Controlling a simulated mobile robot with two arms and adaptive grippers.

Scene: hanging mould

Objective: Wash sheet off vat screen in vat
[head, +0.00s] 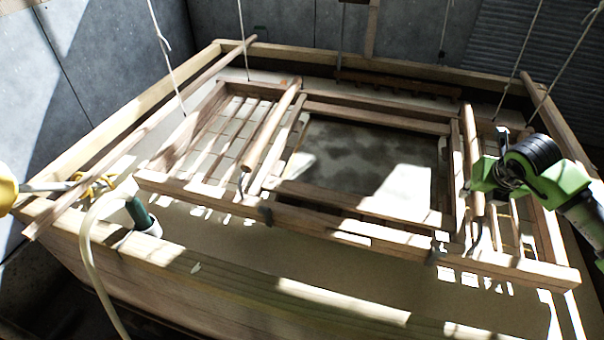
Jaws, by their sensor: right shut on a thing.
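The hanging wooden mould (340,229) spans the vat (250,292). In its middle opening lies a dark, mottled grey surface (350,150) with bright sun patches. I cannot tell whether this is the vat screen, a sheet on it or the vat's contents. My right gripper (482,180) is shut at the mould's right handle bar (474,203). At the far left, yellow and grey parts (97,185), probably my left gripper, sit by a pale hose. Their jaws are too unclear to read.
White cords (158,35) hang around the mould. A loose pole (150,125) crosses the left side. Grey walls (90,50) stand close behind the vat.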

